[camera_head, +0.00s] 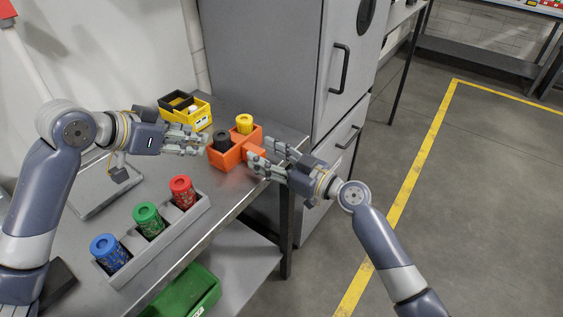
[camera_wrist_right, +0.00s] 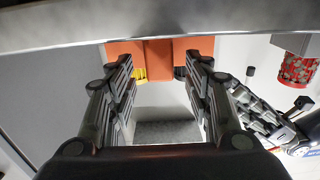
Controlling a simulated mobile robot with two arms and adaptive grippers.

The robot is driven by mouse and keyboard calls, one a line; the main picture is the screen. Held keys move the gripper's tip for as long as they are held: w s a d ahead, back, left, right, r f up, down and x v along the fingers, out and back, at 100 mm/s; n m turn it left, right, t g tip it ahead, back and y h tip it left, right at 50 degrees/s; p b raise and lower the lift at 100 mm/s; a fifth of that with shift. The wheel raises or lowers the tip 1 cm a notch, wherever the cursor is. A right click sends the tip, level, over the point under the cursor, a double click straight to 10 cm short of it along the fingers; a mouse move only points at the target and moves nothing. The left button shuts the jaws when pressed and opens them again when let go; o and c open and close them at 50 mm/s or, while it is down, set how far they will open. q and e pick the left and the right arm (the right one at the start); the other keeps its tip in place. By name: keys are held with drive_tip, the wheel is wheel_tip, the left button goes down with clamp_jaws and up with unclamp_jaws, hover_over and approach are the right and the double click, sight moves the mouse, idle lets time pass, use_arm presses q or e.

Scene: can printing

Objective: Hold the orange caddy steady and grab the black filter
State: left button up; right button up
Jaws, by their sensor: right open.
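The orange caddy (camera_head: 228,158) stands near the table's right edge, with the black filter (camera_head: 221,139) in its near-left part and a yellow filter (camera_head: 244,123) at its far side. My right gripper (camera_head: 259,155) is open at the caddy's right side, its fingers spread around an orange part. In the right wrist view the caddy (camera_wrist_right: 158,50) shows between the fingers; contact is unclear. My left gripper (camera_head: 207,144) looks open, its fingertips just left of the black filter. In the right wrist view the left gripper's fingers (camera_wrist_right: 250,108) are at the right.
A yellow bin (camera_head: 190,119) with a black one stands behind the left gripper. A grey holder (camera_head: 165,238) with blue, green and red cans is at the front. A grey cabinet (camera_head: 265,55) stands behind the table. A green crate (camera_head: 190,293) is below.

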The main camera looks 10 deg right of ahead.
drive_tip(key=shift+w+a, duration=0.5)
drive_tip(key=shift+a, duration=0.05)
clamp_jaws()
